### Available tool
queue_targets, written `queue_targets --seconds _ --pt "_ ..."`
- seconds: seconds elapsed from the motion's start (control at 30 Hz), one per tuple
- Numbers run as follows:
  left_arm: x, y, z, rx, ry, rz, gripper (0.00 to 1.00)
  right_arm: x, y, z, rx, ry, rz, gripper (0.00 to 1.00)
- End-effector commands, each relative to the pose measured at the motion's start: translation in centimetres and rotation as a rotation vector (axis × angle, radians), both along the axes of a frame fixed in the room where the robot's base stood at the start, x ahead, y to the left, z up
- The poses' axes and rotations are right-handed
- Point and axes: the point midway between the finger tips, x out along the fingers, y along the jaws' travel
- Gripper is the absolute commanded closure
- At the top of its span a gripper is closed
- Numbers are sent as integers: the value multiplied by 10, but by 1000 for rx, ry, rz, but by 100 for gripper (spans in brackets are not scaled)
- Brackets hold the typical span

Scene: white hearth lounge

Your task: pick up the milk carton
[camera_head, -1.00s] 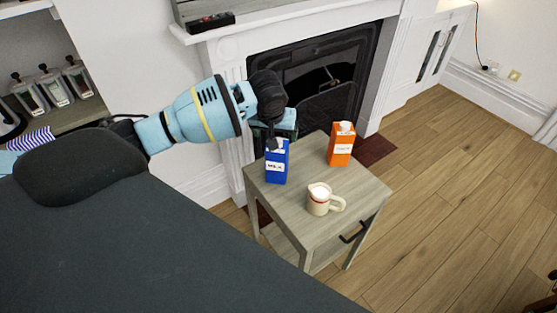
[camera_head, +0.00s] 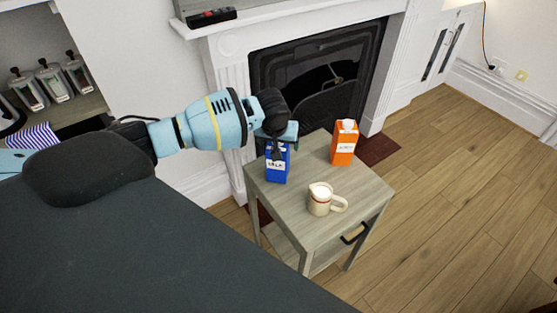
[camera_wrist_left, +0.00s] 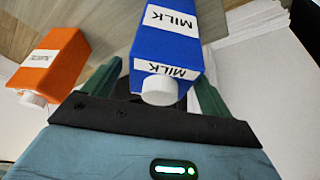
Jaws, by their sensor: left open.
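The milk carton is a blue box with a white label and white cap; it stands on a small side table (camera_head: 275,205) in the head view (camera_head: 277,167). My left gripper (camera_head: 277,150) is over its top, partly hiding it. In the left wrist view the milk carton (camera_wrist_left: 172,48) lies between the two green fingers of my left gripper (camera_wrist_left: 166,85), one on each side. The gripper is open, and a gap shows beside the carton. My right gripper is not in view.
An orange carton (camera_head: 343,143) stands behind and to the right on the same table; it also shows in the left wrist view (camera_wrist_left: 52,62). A cream jug (camera_head: 322,199) stands near the front. The white fireplace (camera_head: 225,95) rises behind the table.

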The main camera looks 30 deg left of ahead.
Motion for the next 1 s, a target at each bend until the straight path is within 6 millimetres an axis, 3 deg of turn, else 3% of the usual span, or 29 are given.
queue_targets --seconds 0.07,0.63,1.0 --pt "0 0 1 0 -1 0 15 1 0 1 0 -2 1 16" --pt "0 0 1 -1 0 0 90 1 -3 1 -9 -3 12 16" --pt "0 0 6 -1 -3 0 92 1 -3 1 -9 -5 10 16"
